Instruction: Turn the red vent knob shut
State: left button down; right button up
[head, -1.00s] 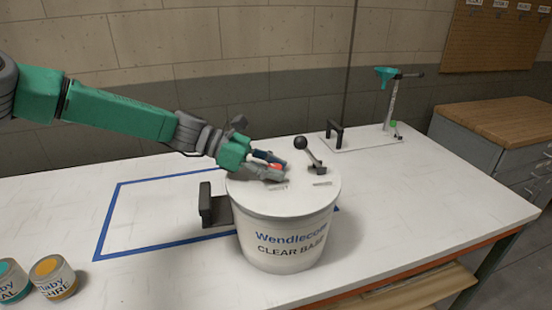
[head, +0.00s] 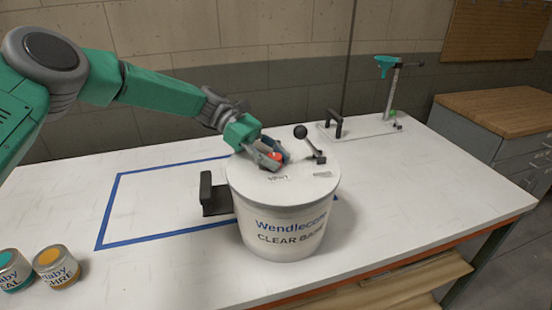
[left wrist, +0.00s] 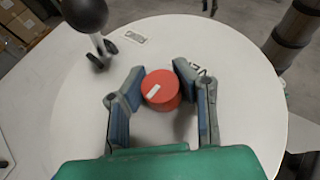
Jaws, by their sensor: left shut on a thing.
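The red vent knob (left wrist: 161,90) is a short round cylinder with a white bar mark on its top, on the white lid (head: 307,191) of a bucket (head: 281,226) labelled "Wendlecote CLEAR BASE". In the head view the knob (head: 274,156) is partly hidden by my gripper. My left gripper (left wrist: 155,80) is shut on the knob, one finger on each side near its far edge. In the head view the left gripper (head: 271,158) reaches down to the lid from the left. My right gripper is not in view.
A black ball-topped lever (head: 301,132) stands on the lid beside the knob. A black bracket (head: 210,195) is left of the bucket. Two small paint cans (head: 56,266) stand at the front left. A teal-handled stand (head: 388,90) is at the back.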

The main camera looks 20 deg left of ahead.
pick_arm(q)
jog(key=c, duration=1.2)
grip_release()
jog(key=v, duration=1.2)
jog(key=shift+a+f, duration=0.1)
